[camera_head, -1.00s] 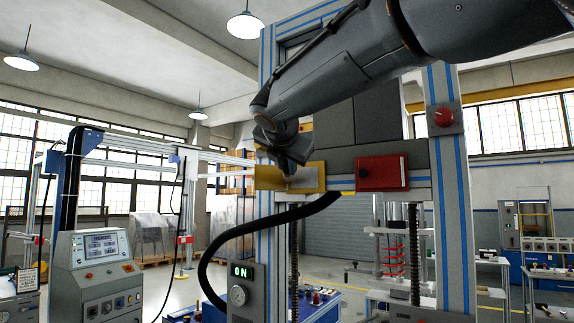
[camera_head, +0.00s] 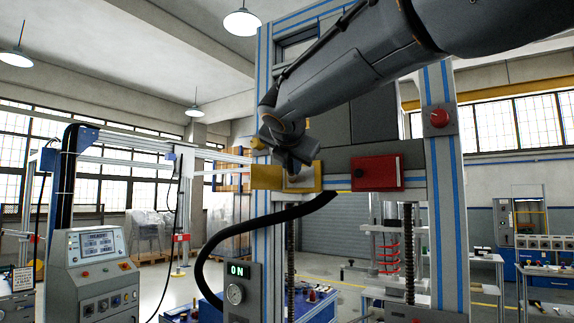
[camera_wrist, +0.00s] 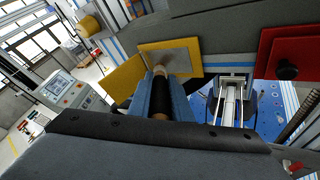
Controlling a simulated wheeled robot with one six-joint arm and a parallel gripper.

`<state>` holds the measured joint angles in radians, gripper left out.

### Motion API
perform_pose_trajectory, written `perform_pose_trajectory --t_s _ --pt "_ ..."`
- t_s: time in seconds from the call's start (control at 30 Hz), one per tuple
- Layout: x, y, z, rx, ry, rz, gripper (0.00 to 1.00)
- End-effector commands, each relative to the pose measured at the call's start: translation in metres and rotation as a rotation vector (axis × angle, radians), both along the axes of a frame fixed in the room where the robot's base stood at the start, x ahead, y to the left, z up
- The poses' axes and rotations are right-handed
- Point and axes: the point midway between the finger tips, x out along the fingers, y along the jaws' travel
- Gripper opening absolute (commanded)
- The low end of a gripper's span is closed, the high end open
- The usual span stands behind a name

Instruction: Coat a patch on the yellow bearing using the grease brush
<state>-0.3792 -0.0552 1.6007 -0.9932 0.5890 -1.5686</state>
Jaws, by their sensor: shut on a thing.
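The yellow bearing (camera_head: 267,178) is a yellow block on the machine's crossbar, left of the red box. It also shows in the wrist view (camera_wrist: 124,80), with a grey patch (camera_wrist: 172,57) on its face. My gripper (camera_head: 300,160) is in front of the bearing in the head view. In the wrist view my gripper (camera_wrist: 165,92) is shut on the grease brush (camera_wrist: 160,103), which has a dark grip and wooden parts. The brush points at the grey patch. Its bristles are hard to make out, and I cannot tell whether they touch.
A red box (camera_head: 362,174) with a dark knob stands right of the bearing. Blue-striped uprights (camera_head: 447,190) frame the machine. A thick black hose (camera_head: 245,226) curves below the bearing. A control console (camera_head: 92,262) stands at the left. Open floor lies between the console and machine.

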Motion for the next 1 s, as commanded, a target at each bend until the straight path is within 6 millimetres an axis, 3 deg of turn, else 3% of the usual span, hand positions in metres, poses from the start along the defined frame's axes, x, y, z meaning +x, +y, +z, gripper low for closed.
perform_pose_trajectory --t_s 1.0 --pt "-0.039 -0.050 0.001 0.000 0.000 0.000 0.00"
